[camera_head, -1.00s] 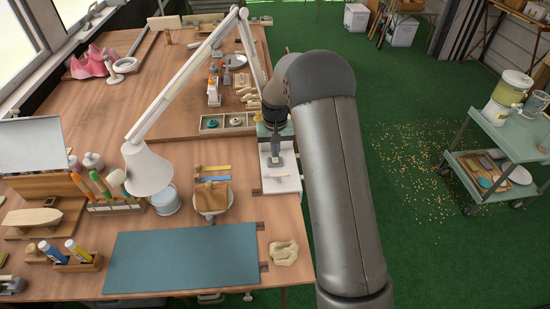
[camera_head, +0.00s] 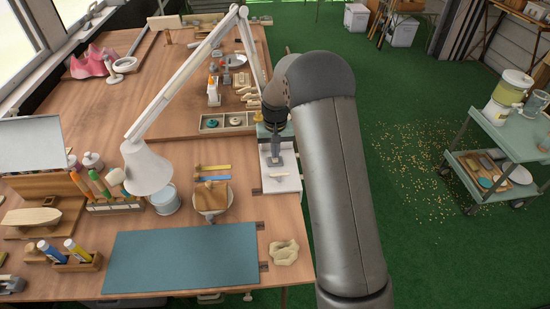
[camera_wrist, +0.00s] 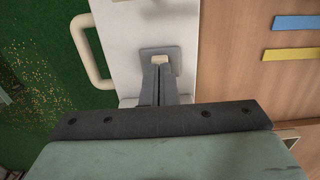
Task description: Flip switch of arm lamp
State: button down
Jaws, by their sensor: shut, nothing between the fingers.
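The white arm lamp (camera_head: 148,168) reaches over the workbench in the head view, its shade hanging at the left. A white panel (camera_head: 284,185) lies at the bench's right edge and also shows in the wrist view (camera_wrist: 120,40). On it is a grey square plate (camera_wrist: 174,52) with a small cream switch (camera_wrist: 160,58). My gripper (camera_head: 275,158) points down over this panel. In the wrist view my gripper (camera_wrist: 159,70) is shut and empty, its tips at the near side of the switch. I cannot tell whether they touch it.
A cream loop handle (camera_wrist: 88,50) juts from the panel's side. A teal mat (camera_head: 182,256) lies in front.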

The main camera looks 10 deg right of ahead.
jog(key=shift+f+b, duration=0.45)
jog(key=shift+f, duration=0.25)
jog(key=shift+r, duration=0.1)
jog(key=shift+r+p, duration=2.05)
jog(key=shift+r, duration=1.4)
jog(key=s+r+n, duration=0.1)
jog(key=s+r, duration=0.5)
jog(key=s, duration=0.6)
jog(key=s+r, duration=0.7)
jog(key=s, duration=0.6)
jog(key=s+f, duration=0.1)
jog(key=s, duration=1)
jog(key=shift+a+f, duration=0.3)
jog(key=shift+f, duration=0.05)
